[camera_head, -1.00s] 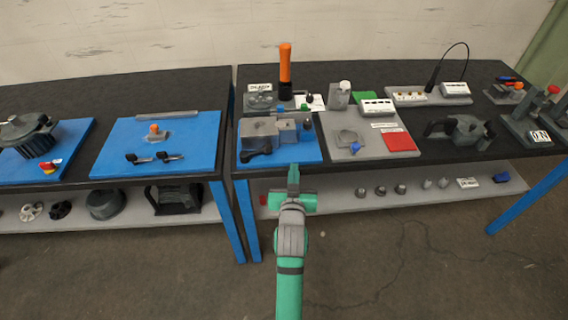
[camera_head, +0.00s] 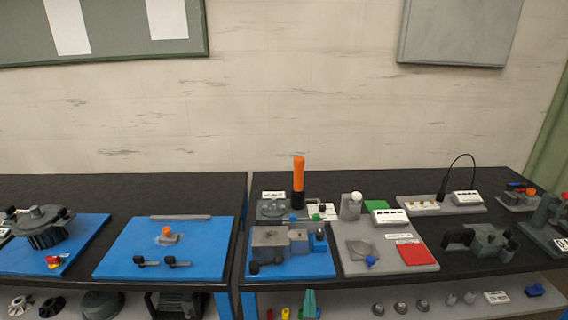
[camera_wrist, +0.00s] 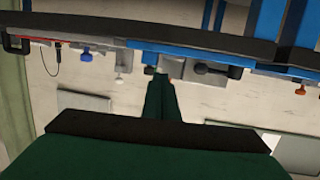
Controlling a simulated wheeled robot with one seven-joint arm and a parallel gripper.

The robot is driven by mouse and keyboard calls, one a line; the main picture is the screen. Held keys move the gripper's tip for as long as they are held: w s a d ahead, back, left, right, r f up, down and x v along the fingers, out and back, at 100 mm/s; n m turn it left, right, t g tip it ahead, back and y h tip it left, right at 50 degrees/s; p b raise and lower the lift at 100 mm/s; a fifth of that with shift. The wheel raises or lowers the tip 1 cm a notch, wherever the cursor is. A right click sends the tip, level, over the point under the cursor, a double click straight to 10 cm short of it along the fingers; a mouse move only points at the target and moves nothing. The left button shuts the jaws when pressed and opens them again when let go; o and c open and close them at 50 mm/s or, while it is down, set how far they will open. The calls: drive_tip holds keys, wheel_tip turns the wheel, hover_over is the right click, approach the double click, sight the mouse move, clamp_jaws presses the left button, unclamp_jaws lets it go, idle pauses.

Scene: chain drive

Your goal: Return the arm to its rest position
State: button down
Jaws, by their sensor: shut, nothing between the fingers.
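My gripper shows in the wrist view (camera_wrist: 160,97) as two dark green fingers lying together, with nothing between them. In the head view only its green tip (camera_head: 309,304) shows at the bottom edge, in front of the right workbench (camera_head: 420,262) and below its top; the rest of my arm is out of that view. The wrist view shows the bench upside down, with the fingers apart from everything on it.
A blue plate with grey blocks (camera_head: 290,262) lies at the bench's front edge, close behind my gripper tip. An orange-handled tool (camera_head: 299,178) stands behind it. The left bench holds another blue plate (camera_head: 120,262). Small parts sit on the lower shelf (camera_head: 450,312).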

drive_tip(key=s+a+f, duration=0.2)
drive_tip(key=s+f, duration=0.1)
drive_tip(key=s, duration=0.4)
drive_tip(key=s+a+f+n+y, duration=0.1)
drive_tip(key=s+f, duration=0.3)
drive_tip(key=s, duration=0.3)
drive_tip(key=s+a+f, duration=0.2)
drive_tip(key=s+f, duration=0.1)
drive_tip(key=s, duration=0.4)
drive_tip(key=s+a+r, duration=0.2)
drive_tip(key=s, duration=0.8)
drive_tip(key=s+a+r+y, duration=0.1)
drive_tip(key=s+r, duration=0.1)
drive_tip(key=s, duration=0.9)
drive_tip(key=shift+a+n, duration=0.3)
drive_tip(key=shift+a, duration=0.05)
